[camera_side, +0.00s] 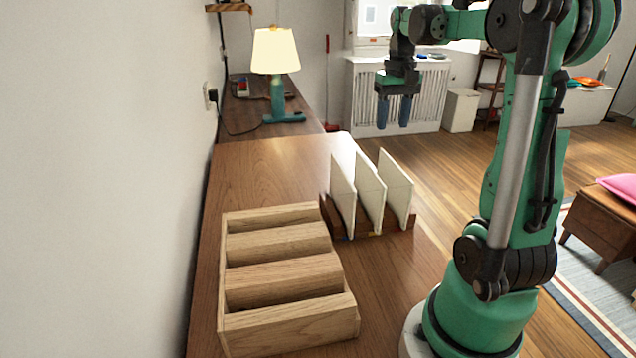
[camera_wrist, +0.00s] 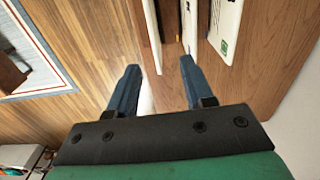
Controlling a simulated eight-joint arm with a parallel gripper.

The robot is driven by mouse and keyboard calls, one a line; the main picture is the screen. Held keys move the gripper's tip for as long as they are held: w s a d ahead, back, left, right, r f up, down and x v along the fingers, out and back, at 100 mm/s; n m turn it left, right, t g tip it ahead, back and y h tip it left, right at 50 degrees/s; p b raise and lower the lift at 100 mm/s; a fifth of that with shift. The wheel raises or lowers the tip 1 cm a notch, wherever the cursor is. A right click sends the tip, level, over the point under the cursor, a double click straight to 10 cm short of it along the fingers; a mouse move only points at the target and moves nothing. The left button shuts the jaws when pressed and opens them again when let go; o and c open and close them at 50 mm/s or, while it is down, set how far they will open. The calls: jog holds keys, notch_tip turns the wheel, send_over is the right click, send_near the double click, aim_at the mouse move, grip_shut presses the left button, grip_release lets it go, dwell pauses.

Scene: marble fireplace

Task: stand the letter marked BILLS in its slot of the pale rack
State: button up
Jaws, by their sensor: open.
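The pale rack (camera_side: 338,328) lies at the front left of the wooden table, its visible slots empty. Behind it and to the right, a small dark wooden holder (camera_side: 328,222) has three cream letters standing in it: left (camera_side: 340,190), middle (camera_side: 370,192) and right (camera_side: 398,182). No BILLS marking is readable, so I cannot tell which letter it is. My gripper (camera_side: 394,118) is open and empty, raised beyond and above the letters. In the wrist view my gripper (camera_wrist: 157,72) has its blue fingers apart, with letter edges ahead; one letter (camera_wrist: 226,22) shows a small green mark.
A lit lamp (camera_side: 276,52) with a teal base stands on a darker surface at the back left. A white wall (camera_side: 100,180) runs along the table's left side. Bare table (camera_side: 270,165) lies behind the pale rack.

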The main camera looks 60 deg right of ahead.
aim_at(389, 177)
jog(key=f, duration=1.3)
jog(key=shift+s+d+f, duration=0.25)
jog(key=shift+d+f, duration=0.05)
jog(key=shift+d, duration=0.1)
jog(key=shift+c, duration=0.2)
grip_shut()
